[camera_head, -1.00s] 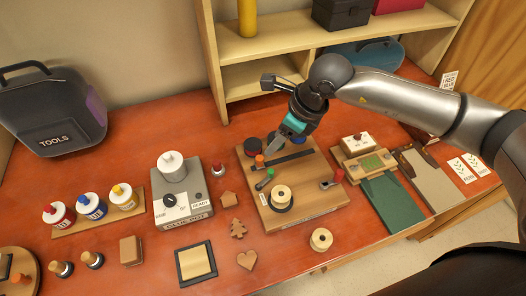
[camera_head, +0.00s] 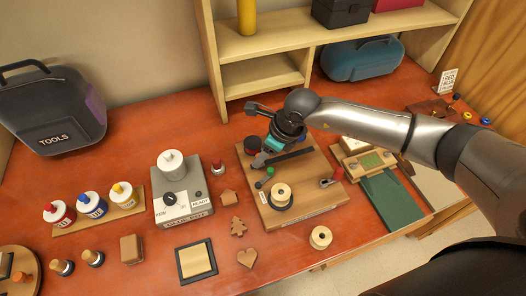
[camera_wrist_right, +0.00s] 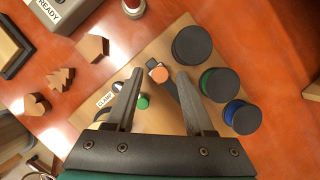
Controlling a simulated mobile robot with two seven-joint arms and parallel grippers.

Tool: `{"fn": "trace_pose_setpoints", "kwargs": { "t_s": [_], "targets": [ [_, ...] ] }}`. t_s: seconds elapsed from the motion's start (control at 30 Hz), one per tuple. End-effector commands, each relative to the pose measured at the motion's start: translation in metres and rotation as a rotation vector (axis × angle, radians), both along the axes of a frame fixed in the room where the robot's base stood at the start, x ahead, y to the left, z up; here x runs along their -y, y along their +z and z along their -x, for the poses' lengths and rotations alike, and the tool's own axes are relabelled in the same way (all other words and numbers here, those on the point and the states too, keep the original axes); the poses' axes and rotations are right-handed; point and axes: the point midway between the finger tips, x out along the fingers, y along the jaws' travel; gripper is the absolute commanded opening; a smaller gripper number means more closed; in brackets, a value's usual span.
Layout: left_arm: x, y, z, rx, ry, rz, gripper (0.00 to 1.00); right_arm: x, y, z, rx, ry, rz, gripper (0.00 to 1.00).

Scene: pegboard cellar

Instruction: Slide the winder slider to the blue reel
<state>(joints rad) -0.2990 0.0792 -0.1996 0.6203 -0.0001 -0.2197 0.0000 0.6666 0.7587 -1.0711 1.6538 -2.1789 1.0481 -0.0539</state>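The winder board (camera_head: 312,192) lies on the bench and carries a dark slot (camera_head: 293,157). In the right wrist view the slider's orange knob (camera_wrist_right: 160,74) is at the slot's upper end, beside a black-topped reel (camera_wrist_right: 192,45). The green reel (camera_wrist_right: 216,84) and blue reel (camera_wrist_right: 242,117) follow in a row along the slot. My right gripper (camera_head: 258,161) is open over the slider; in its wrist view the fingertips (camera_wrist_right: 160,76) are on either side of the knob. I cannot tell whether they touch it. My left gripper is out of view.
A red-knobbed lever (camera_head: 337,174) is at the board's right. A grey box (camera_head: 182,207) stands left. Wooden shapes lie between.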

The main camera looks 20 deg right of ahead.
Motion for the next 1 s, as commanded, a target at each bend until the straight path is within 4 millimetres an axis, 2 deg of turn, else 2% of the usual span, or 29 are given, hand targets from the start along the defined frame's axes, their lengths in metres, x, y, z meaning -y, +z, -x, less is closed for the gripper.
{"fn": "trace_pose_setpoints", "kwargs": {
  "t_s": [0.07, 0.43, 1.0],
  "targets": [
    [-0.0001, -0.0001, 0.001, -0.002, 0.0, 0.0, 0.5, 0.0, 0.0001, 0.0001, 0.0, 0.0, 0.0, 0.43],
    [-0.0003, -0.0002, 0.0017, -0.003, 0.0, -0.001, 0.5, 0.0001, 0.0003, 0.0001, 0.0, 0.0, 0.0, 0.01],
    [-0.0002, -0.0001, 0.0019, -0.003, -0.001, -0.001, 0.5, 0.0001, 0.0005, 0.0, 0.0, 0.0, 0.0, 0.0]
  ]
}}
